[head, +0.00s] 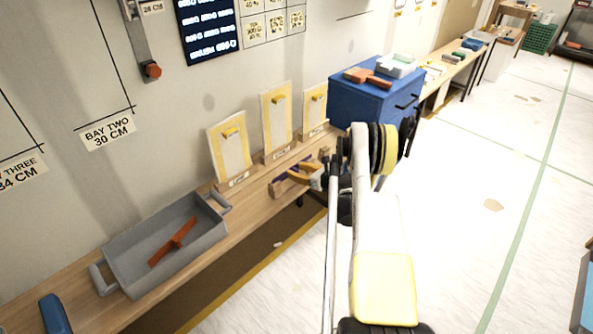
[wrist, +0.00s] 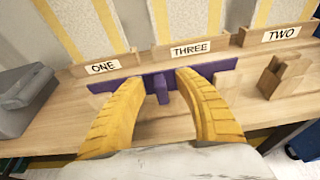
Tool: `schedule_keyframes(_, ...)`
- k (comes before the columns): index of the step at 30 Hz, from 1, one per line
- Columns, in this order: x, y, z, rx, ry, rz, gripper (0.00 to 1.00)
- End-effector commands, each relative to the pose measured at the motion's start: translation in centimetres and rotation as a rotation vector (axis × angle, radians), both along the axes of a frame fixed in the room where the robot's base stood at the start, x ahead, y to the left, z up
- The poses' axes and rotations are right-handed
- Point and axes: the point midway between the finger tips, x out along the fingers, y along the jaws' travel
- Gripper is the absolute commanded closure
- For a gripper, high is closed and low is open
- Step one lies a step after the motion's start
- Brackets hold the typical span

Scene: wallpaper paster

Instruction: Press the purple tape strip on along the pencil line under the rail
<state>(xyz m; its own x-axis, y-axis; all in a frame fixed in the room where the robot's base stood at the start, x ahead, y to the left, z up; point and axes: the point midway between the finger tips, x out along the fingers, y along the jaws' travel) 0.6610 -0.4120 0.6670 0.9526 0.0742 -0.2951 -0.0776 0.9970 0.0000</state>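The purple tape strip (wrist: 218,67) stands along the bench below the boards, with a small purple tab (wrist: 161,88) sticking out at its middle. In the head view only a bit of the purple strip (head: 296,174) shows beside my fingers. My gripper (wrist: 158,77) is open, its two yellow fingers on either side of the tab, with space visible between them and it. In the head view my gripper (head: 298,172) is low over the bench's front edge. Three grey-and-yellow boards, including the middle board (head: 277,125), stand behind, labelled ONE, THREE and TWO. I cannot make out the pencil line or rail.
A grey tray (head: 188,258) with a red-brown tool (head: 173,243) stands left on the wooden bench (head: 238,212). A small wooden holder (wrist: 284,75) is right of the strip. A blue cabinet (head: 362,106) stands beyond the boards. The floor to the right is mostly clear.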

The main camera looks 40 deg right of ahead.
Motion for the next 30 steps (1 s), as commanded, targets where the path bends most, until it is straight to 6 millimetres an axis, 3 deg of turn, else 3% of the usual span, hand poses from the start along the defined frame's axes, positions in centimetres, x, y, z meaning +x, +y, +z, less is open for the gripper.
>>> schedule_keyframes(1, 0.0, 0.0, 0.0, 0.0, 0.0, 0.0, 0.77)
schedule_keyframes(3, 0.0, 0.0, 0.0, 0.0, 0.0, 0.0, 0.98)
schedule_keyframes(4, 0.0, 0.0, 0.0, 0.0, 0.0, 0.0, 1.0)
schedule_keyframes(14, 0.0, 0.0, 0.3, 0.0, 0.0, 0.001, 1.0)
schedule_keyframes(30, 0.0, 0.0, 3.9, 0.0, 0.0, 0.0, 1.0)
